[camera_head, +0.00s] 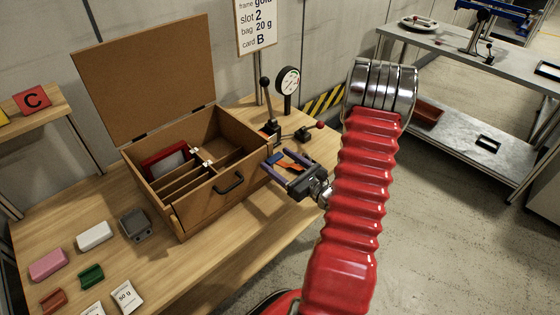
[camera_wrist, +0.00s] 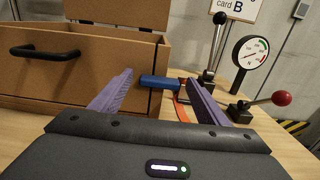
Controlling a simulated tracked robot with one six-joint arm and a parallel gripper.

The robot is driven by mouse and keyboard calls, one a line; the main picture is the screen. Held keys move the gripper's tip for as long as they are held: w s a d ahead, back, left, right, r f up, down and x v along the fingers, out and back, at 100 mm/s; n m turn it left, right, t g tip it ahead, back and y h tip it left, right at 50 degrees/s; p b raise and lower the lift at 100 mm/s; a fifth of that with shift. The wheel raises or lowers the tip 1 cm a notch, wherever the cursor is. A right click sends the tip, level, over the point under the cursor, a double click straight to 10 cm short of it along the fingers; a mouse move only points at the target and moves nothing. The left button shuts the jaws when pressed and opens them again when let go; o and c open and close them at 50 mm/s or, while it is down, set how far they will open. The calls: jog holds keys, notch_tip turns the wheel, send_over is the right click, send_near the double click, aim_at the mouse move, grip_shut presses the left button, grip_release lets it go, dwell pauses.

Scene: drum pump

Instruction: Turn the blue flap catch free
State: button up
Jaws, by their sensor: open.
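The blue flap catch (camera_wrist: 160,82) shows in the wrist view as a short blue bar at the right end of the wooden box's front. My gripper (camera_wrist: 159,92) is open, with one purple finger left of the catch and one right of it. I cannot tell whether either finger touches it. In the head view my gripper (camera_head: 274,160) is at the right side of the wooden box (camera_head: 208,205), and the catch is hard to make out between the fingers. The box has its lid (camera_head: 145,78) raised, and a black handle (camera_head: 229,183) is on its front.
An orange piece (camera_wrist: 182,106) lies on the table just beyond the fingers. A dial gauge (camera_head: 287,82) and a lever with a red knob (camera_head: 310,131) stand close behind. Several small blocks and a bag (camera_head: 125,296) lie at the table's front left.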

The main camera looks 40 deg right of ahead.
jog(key=shift+w, duration=0.2)
jog(key=c, duration=1)
